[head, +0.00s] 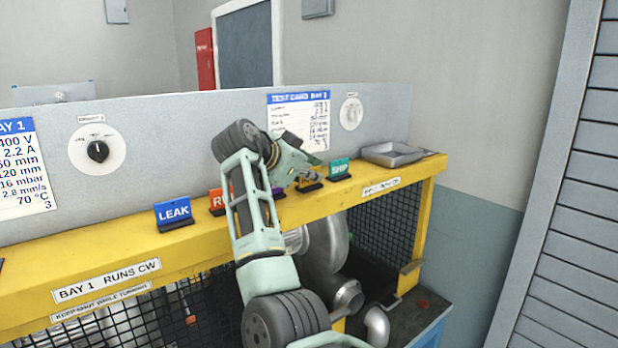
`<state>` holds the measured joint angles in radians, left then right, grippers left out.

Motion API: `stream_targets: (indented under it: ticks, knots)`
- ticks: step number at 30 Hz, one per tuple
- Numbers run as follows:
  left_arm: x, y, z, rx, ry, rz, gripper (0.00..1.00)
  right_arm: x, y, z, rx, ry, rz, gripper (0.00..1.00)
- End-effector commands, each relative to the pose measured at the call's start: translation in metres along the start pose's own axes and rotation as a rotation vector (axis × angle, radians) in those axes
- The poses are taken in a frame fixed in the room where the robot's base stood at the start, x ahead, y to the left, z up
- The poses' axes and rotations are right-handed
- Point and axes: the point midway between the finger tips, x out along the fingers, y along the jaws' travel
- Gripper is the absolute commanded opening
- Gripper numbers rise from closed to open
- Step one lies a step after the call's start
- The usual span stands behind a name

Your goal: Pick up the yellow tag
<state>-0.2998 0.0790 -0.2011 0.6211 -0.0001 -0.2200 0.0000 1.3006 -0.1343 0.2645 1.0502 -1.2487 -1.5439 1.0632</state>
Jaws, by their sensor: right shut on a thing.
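My right gripper (308,174) reaches over the yellow ledge from below. Its fingers are shut on the yellow tag (308,178), which is small here and mostly hidden by the fingers. The tag is at a black holder (311,187) between a purple tag (278,192) and the teal SHIP tag (339,168). I cannot tell whether it is clear of the holder. My left gripper is not in view.
A blue LEAK tag (173,212) and a partly hidden orange tag (216,199) stand further left on the ledge (120,257). A grey metal tray (392,154) sits at the right end. A grey panel (200,125) with knobs and cards rises behind.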

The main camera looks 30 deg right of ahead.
Motion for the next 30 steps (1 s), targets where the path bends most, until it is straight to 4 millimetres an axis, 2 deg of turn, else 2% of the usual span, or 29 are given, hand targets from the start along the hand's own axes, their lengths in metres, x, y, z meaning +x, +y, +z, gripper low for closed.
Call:
stream_targets:
  ticks: [7, 14, 17, 24, 30]
  knots:
    - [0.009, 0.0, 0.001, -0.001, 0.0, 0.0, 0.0, -0.006, -0.004, -0.011, 0.002, 0.002, -0.002, 0.0]
    - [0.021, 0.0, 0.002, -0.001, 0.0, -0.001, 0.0, -0.019, -0.013, -0.033, 0.003, 0.001, -0.003, 0.0]
    - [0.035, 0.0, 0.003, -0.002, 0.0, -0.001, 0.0, -0.021, 0.002, -0.045, 0.009, 0.002, -0.002, 0.0]
    - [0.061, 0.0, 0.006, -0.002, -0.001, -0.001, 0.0, -0.037, 0.039, -0.088, 0.009, 0.003, -0.003, 0.0]
    - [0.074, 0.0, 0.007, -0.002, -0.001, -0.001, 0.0, -0.047, 0.063, -0.117, 0.005, 0.001, -0.002, 0.0]
